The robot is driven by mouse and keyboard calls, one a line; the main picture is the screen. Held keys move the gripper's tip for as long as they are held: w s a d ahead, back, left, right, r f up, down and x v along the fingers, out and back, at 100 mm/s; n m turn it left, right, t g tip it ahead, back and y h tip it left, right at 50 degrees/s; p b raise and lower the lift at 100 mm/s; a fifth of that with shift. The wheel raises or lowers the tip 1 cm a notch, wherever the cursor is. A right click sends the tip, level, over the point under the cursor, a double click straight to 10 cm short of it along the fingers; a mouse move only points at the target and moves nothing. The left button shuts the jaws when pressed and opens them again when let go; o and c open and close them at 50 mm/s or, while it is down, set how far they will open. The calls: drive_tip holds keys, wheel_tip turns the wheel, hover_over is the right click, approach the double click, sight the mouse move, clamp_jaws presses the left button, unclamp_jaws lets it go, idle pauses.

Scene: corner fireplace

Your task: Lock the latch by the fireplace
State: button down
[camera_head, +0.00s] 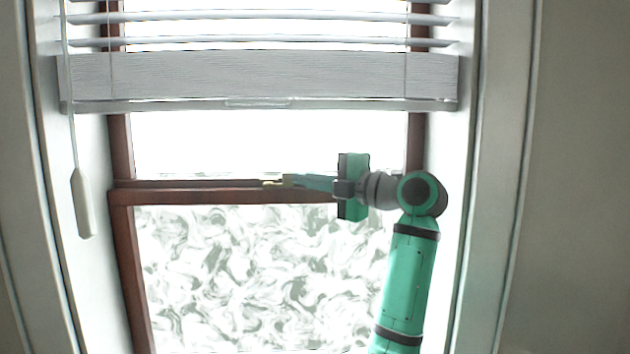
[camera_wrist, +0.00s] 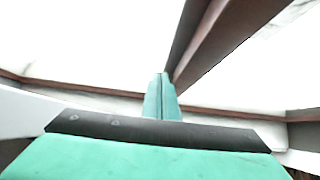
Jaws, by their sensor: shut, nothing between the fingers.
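A small pale, brass-coloured piece, seemingly the latch (camera_head: 271,184), sits on the brown meeting rail (camera_head: 220,197) of the window. My gripper (camera_head: 288,180) reaches in from the right along the rail, with its fingertips at or very near the latch's right side. Whether they touch is too small to tell. In the wrist view my gripper (camera_wrist: 163,78) is shut with its two teal fingers together and nothing between them. The latch cannot be made out in the wrist view, so its exact position is unclear.
White blinds (camera_head: 260,76) hang above my arm. A blind wand (camera_head: 83,200) hangs at the left. The lower pane (camera_head: 240,280) is patterned glass. White window casing (camera_head: 490,180) borders the right side, close to my arm. No fireplace is in view.

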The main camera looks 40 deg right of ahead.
drive_tip(key=shift+w, duration=0.25)
drive_tip(key=shift+s, duration=0.1)
drive_tip(key=s+d, duration=0.2)
drive_tip(key=s, duration=0.9)
idle(0.5)
